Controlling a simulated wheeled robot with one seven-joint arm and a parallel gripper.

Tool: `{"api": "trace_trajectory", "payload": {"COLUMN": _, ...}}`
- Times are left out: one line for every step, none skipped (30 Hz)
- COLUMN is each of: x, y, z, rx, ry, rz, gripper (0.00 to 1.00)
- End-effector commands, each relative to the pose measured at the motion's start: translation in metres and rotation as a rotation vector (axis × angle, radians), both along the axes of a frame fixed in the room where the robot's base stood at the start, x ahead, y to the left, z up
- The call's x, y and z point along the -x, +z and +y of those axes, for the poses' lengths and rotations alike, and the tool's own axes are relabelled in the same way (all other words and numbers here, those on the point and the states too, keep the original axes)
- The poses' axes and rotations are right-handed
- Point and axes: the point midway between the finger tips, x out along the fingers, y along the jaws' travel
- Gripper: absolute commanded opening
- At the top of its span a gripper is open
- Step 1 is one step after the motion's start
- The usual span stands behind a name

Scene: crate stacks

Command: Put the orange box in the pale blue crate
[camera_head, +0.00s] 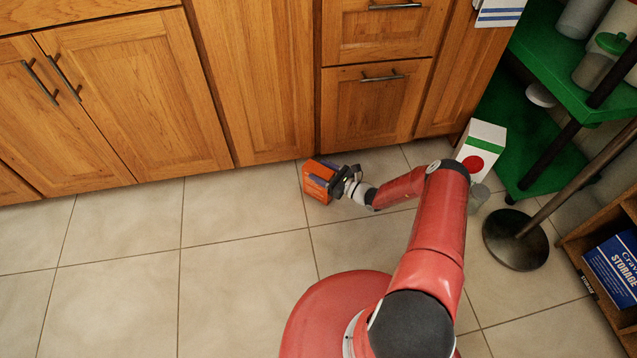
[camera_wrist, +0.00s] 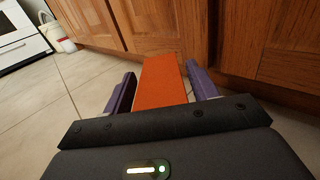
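The orange box (camera_head: 315,187) stands on the tiled floor close to the front of the wooden cabinets. It also shows in the wrist view (camera_wrist: 163,82), straight ahead between my fingers. My gripper (camera_head: 327,176) reaches it from the right, low near the floor. In the wrist view its two purple fingers (camera_wrist: 160,88) lie on either side of the box, with a narrow gap showing at the right finger. The gripper looks open around the box. No pale blue crate shows in either view.
Wooden cabinets (camera_head: 130,95) close off the back. A white carton with a red dot (camera_head: 480,150), a clear glass (camera_head: 478,198), a green shelf (camera_head: 540,150) and a round stand base (camera_head: 515,240) crowd the right. The floor at left is clear.

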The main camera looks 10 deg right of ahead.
Motion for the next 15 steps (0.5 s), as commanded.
{"api": "trace_trajectory", "payload": {"x": 0.0001, "y": 0.0000, "z": -0.0001, "rx": 0.000, "ry": 0.000, "rz": 0.000, "gripper": 0.51}}
{"api": "trace_trajectory", "payload": {"x": 0.0001, "y": 0.0001, "z": 0.0000, "rx": 0.000, "ry": 0.000, "rz": 0.000, "gripper": 0.47}}
{"api": "trace_trajectory", "payload": {"x": 0.0001, "y": 0.0001, "z": 0.0000, "rx": 0.000, "ry": 0.000, "rz": 0.000, "gripper": 0.42}}
{"api": "trace_trajectory", "payload": {"x": 0.0001, "y": 0.0001, "z": 0.0000, "rx": 0.000, "ry": 0.000, "rz": 0.000, "gripper": 0.38}}
{"api": "trace_trajectory", "payload": {"x": 0.0001, "y": 0.0001, "z": 0.0000, "rx": 0.000, "ry": 0.000, "rz": 0.000, "gripper": 0.34}}
{"api": "trace_trajectory", "payload": {"x": 0.0001, "y": 0.0001, "z": 0.0000, "rx": 0.000, "ry": 0.000, "rz": 0.000, "gripper": 0.29}}
{"api": "trace_trajectory", "payload": {"x": 0.0001, "y": 0.0001, "z": 0.0000, "rx": 0.000, "ry": 0.000, "rz": 0.000, "gripper": 0.25}}
{"api": "trace_trajectory", "payload": {"x": 0.0002, "y": 0.0001, "z": -0.0001, "rx": 0.000, "ry": 0.000, "rz": 0.000, "gripper": 0.21}}
{"api": "trace_trajectory", "payload": {"x": 0.0002, "y": 0.0001, "z": -0.0001, "rx": 0.000, "ry": 0.000, "rz": 0.000, "gripper": 0.16}}
{"api": "trace_trajectory", "payload": {"x": 0.0002, "y": 0.0001, "z": -0.0001, "rx": 0.000, "ry": 0.000, "rz": 0.000, "gripper": 0.12}}
{"api": "trace_trajectory", "payload": {"x": 0.0003, "y": 0.0001, "z": 0.0000, "rx": 0.000, "ry": 0.000, "rz": 0.000, "gripper": 0.08}}
{"api": "trace_trajectory", "payload": {"x": 0.0003, "y": 0.0001, "z": 0.0000, "rx": 0.000, "ry": 0.001, "rz": 0.000, "gripper": 0.03}}
{"api": "trace_trajectory", "payload": {"x": 0.0003, "y": 0.0001, "z": 0.0000, "rx": 0.000, "ry": 0.001, "rz": 0.000, "gripper": 0.00}}
{"api": "trace_trajectory", "payload": {"x": -0.0001, "y": 0.0009, "z": 0.0000, "rx": -0.001, "ry": 0.000, "rz": -0.002, "gripper": 0.00}}
{"api": "trace_trajectory", "payload": {"x": -0.0001, "y": 0.0009, "z": 0.0000, "rx": -0.001, "ry": 0.000, "rz": -0.002, "gripper": 0.00}}
